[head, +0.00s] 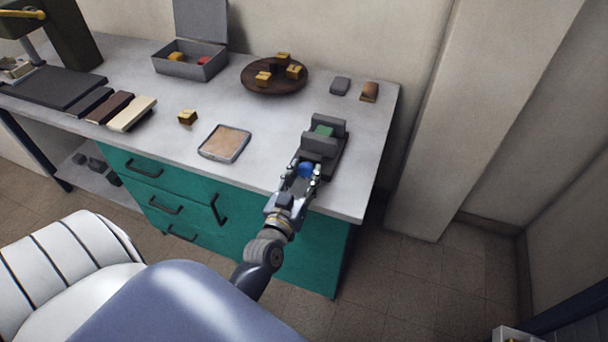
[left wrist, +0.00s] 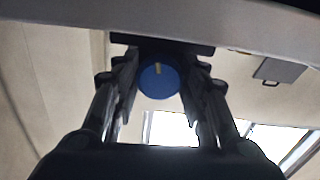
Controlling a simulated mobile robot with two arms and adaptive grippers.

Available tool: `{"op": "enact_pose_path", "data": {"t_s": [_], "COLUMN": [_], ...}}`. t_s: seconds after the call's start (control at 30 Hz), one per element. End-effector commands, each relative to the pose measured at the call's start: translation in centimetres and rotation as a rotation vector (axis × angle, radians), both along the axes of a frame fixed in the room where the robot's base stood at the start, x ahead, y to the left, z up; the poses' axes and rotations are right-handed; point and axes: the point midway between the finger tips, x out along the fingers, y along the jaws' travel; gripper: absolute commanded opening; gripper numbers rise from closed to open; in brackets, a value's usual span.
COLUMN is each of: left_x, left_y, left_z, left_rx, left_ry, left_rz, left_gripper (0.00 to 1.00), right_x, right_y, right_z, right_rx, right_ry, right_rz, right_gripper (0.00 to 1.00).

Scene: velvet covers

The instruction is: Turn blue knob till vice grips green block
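The grey vice (head: 320,148) stands near the right front edge of the worktop. The green block (head: 323,131) sits between its two jaws; I cannot tell whether both jaws touch it. The blue knob (head: 306,170) is on the vice's near side. My left gripper (head: 302,174) reaches up to the knob with a finger on each side, apart from each other. In the left wrist view the round knob (left wrist: 159,79) shows between the open fingers (left wrist: 160,72), with a pale mark near its top. The block is hidden there. My right gripper is not in view.
A tray with a tan surface (head: 225,142) lies left of the vice on the worktop (head: 265,119). A round wooden plate (head: 256,87) with several small blocks, a grey piece (head: 340,86) and a brown piece (head: 369,92) are behind. A white chair (head: 70,262) stands in front.

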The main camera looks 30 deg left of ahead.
Motion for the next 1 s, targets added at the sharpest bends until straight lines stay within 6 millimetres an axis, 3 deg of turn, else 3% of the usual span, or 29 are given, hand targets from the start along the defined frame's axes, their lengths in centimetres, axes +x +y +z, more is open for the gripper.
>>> {"op": "enact_pose_path", "data": {"t_s": [0.07,0.47,1.0], "left_x": [0.0,0.0,0.0], "left_y": [0.0,0.0,0.0], "left_z": [0.0,0.2,0.3], "left_rx": [0.0,0.059,0.413], "left_ry": [0.0,0.014,0.098], "left_rz": [0.001,0.0,0.0], "left_gripper": [0.15,0.15,0.15], "right_x": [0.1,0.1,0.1], "right_y": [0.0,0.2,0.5], "right_z": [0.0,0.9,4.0], "right_rx": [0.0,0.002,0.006], "right_ry": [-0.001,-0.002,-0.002], "right_rz": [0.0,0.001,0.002], "right_gripper": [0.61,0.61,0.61]}}
